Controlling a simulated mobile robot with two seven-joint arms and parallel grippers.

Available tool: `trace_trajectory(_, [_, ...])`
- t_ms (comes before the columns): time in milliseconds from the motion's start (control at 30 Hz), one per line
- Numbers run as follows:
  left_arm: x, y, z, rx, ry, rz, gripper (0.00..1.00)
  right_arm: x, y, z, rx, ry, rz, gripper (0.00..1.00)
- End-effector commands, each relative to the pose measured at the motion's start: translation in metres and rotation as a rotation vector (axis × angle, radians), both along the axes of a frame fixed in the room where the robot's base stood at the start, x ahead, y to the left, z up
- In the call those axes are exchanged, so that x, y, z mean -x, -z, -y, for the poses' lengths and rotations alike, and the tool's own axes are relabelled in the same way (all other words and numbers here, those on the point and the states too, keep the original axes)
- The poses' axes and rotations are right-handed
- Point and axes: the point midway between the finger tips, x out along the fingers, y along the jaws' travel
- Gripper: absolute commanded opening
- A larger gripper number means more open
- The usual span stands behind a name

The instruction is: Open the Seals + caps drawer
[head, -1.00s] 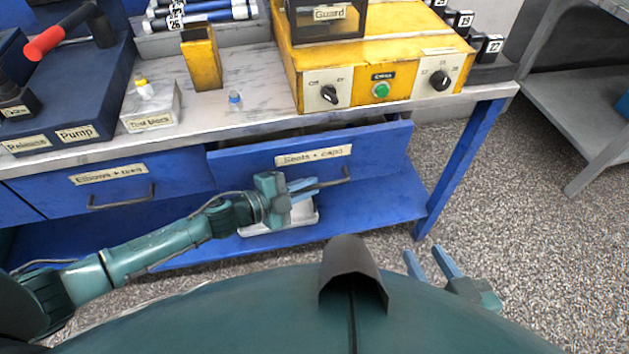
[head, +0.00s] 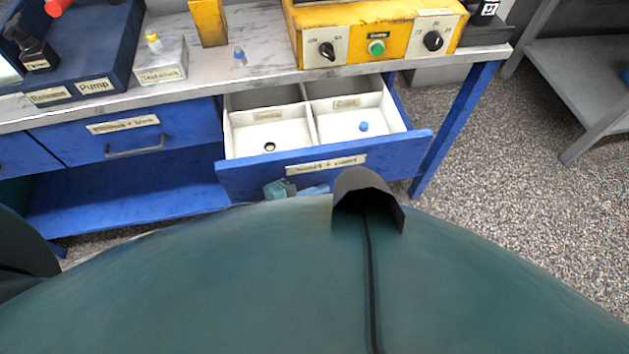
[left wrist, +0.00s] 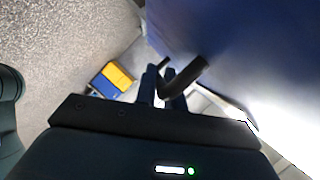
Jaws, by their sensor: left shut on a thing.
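The Seals + caps drawer (head: 390,157) is pulled well out below the bench top in the head view, and its inside shows. Its label on the front is partly blurred. My left gripper (head: 312,190) is at the lower edge of the drawer front, mostly hidden by my own body. In the left wrist view my left gripper (left wrist: 162,92) is shut on the dark drawer handle (left wrist: 186,78), next to the blue drawer front. The handle is hidden in the head view. My right gripper is not in view.
The drawer holds two white compartments, with a small dark ring (head: 269,147) in the left and a blue cap (head: 364,126) in the right. A shut drawer (head: 165,142) is to the left. A grey shelf (head: 580,75) stands at the right, with open floor between.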

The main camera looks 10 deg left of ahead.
Motion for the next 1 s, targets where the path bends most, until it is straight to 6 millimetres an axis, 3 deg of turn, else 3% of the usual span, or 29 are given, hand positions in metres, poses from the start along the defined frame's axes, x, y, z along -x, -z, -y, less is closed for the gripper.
trace_trajectory(433, [0.0037,0.0006,0.0008,-0.002,0.000,0.000,0.00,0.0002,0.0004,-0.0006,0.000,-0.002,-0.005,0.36])
trace_trajectory(467, [0.0037,0.0006,0.0008,-0.002,0.000,0.000,0.12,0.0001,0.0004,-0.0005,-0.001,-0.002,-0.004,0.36])
trace_trajectory(700, [0.0034,0.0004,0.0009,-0.001,0.000,0.001,0.31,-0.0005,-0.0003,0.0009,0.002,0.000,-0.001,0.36])
trace_trajectory(1000, [0.0033,0.0000,0.0010,-0.001,0.000,0.001,0.33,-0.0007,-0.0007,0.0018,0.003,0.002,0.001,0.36])
